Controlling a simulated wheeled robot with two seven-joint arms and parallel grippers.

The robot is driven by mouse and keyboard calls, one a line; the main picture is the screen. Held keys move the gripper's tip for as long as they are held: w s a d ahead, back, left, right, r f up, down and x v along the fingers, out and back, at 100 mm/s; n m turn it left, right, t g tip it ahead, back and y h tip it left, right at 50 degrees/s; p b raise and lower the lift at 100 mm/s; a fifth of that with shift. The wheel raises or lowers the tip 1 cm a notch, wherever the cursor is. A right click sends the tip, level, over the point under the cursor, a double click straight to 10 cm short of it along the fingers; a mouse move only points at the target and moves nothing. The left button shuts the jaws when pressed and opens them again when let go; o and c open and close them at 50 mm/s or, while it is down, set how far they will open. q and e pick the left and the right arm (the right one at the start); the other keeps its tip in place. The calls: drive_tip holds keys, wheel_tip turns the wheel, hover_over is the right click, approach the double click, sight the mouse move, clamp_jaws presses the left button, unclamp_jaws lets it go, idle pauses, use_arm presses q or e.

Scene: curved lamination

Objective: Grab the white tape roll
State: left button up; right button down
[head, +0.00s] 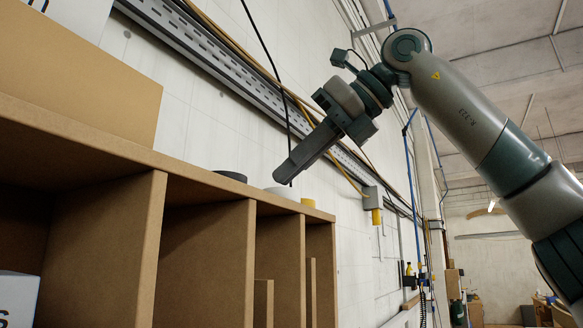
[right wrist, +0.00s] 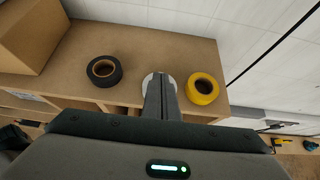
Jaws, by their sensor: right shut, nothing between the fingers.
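The white tape roll (head: 281,193) lies on top of the wooden shelf, between a black roll and a yellow roll. In the right wrist view the white tape roll (right wrist: 147,82) is mostly hidden behind my fingers, and only its edge shows. My right gripper (head: 284,177) points down at the white roll with its fingers together. In the right wrist view its fingertips (right wrist: 162,79) overlap the roll's middle. They are close to the roll, but I cannot tell whether they touch it. Nothing is held. My left gripper is not in view.
A black tape roll (right wrist: 104,71) lies left of the white one, and a yellow tape roll (right wrist: 202,88) lies close on its right. A cardboard box (right wrist: 35,38) stands on the shelf top (right wrist: 140,45) at the left. A white wall (head: 215,130) with cables rises behind.

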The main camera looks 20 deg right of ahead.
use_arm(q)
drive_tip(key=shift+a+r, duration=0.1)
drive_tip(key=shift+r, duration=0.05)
use_arm(e)
drive_tip(key=shift+w+r, duration=0.1)
drive_tip(key=shift+r, duration=0.05)
